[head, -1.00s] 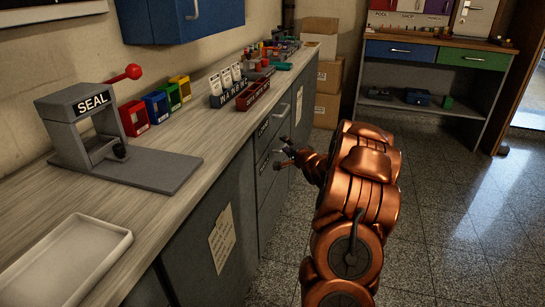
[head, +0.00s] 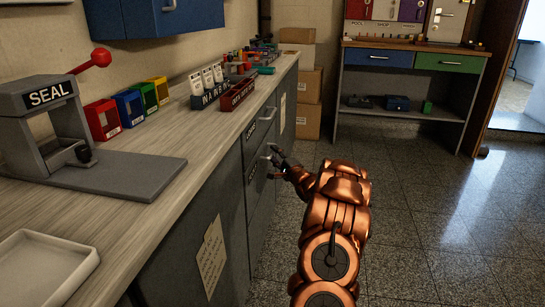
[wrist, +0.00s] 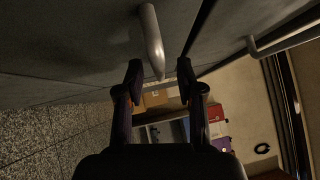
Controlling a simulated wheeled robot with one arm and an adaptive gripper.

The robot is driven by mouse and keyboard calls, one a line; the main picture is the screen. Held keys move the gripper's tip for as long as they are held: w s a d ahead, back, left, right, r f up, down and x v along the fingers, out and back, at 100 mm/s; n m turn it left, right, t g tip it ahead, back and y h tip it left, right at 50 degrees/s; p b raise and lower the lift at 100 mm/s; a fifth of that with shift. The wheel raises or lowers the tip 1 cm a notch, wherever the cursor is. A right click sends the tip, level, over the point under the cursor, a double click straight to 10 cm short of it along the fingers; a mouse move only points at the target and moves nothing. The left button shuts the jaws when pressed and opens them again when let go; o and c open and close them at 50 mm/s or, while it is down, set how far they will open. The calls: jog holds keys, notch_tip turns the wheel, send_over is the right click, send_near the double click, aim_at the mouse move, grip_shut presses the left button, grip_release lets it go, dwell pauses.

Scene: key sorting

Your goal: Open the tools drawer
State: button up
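The grey drawer fronts are under the counter in the head view, an upper drawer (head: 258,128) and a lower drawer (head: 262,202). Both look shut, and their small labels are too blurred to read surely. My gripper (head: 273,160) is at the lower drawer's front, by its handle. In the wrist view my gripper (wrist: 160,72) is open, with the end of a grey bar handle (wrist: 152,40) between or just in front of its two fingertips. I cannot tell whether they touch. A second handle (wrist: 285,36) shows at the right, apart from the fingers.
The counter (head: 150,152) above the drawers holds a seal press (head: 55,120), a white tray (head: 45,268), coloured boxes and key racks. Cardboard boxes (head: 308,100) stand beyond it. A workbench (head: 415,90) is at the back. The floor to the right is clear.

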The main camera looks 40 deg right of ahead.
jog(key=shift+w+d+f, duration=0.1)
jog(key=shift+w+d, duration=0.05)
jog(key=shift+w, duration=0.6)
jog(key=shift+w+d+r+b, duration=0.1)
jog(key=shift+w+r+b, duration=0.1)
jog(key=shift+w+b, duration=0.1)
grip_shut()
